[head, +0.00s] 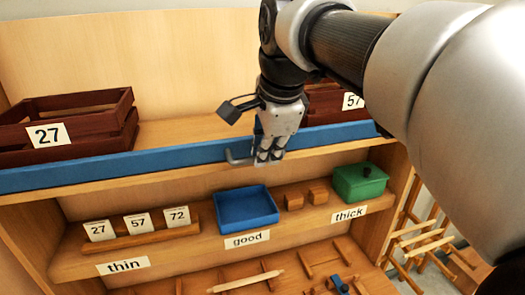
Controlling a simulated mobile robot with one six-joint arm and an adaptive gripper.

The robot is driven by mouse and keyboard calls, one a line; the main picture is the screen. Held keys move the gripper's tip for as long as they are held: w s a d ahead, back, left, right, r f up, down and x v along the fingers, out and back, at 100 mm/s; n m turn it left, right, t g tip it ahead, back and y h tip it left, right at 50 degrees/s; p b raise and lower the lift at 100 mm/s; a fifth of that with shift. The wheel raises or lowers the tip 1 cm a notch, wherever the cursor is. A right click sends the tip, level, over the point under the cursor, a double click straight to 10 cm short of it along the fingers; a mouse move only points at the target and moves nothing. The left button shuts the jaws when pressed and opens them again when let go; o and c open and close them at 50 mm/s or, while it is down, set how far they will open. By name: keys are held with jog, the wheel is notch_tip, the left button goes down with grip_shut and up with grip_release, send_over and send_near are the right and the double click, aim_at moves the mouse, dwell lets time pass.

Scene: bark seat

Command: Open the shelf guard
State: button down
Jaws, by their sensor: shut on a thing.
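The shelf guard (120,165) is a long blue bar along the front edge of the upper shelf. It stands in front of the crates there and runs nearly the full width. A grey handle (236,158) sticks out from its front near the middle. My gripper (269,158) reaches down from above and is shut on this handle. Its fingers hide the right part of the handle and a bit of the bar.
Dark red crates labelled 27 (110,105) and 57 (325,95) stand on the upper shelf. Below are a blue tray (245,222), wooden blocks, a green box (360,190) and number cards (137,224). A wooden rack (425,240) stands at the right.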

notch_tip(320, 180, down, 8)
jog(key=s+t+y+b, duration=0.1)
jog(key=t+y+b, duration=0.2)
jog(key=t+b, duration=0.9)
jog(key=shift+s+d+t+y+b, duration=0.2)
jog(key=shift+d+t+y+b, duration=0.1)
jog(key=shift+b, duration=9.3)
jog(key=c, duration=1.7)
grip_release()
jog(key=shift+a, duration=0.1)
jog(key=shift+o, duration=0.2)
jog(key=shift+f, duration=0.1)
jog(key=v, duration=1.2)
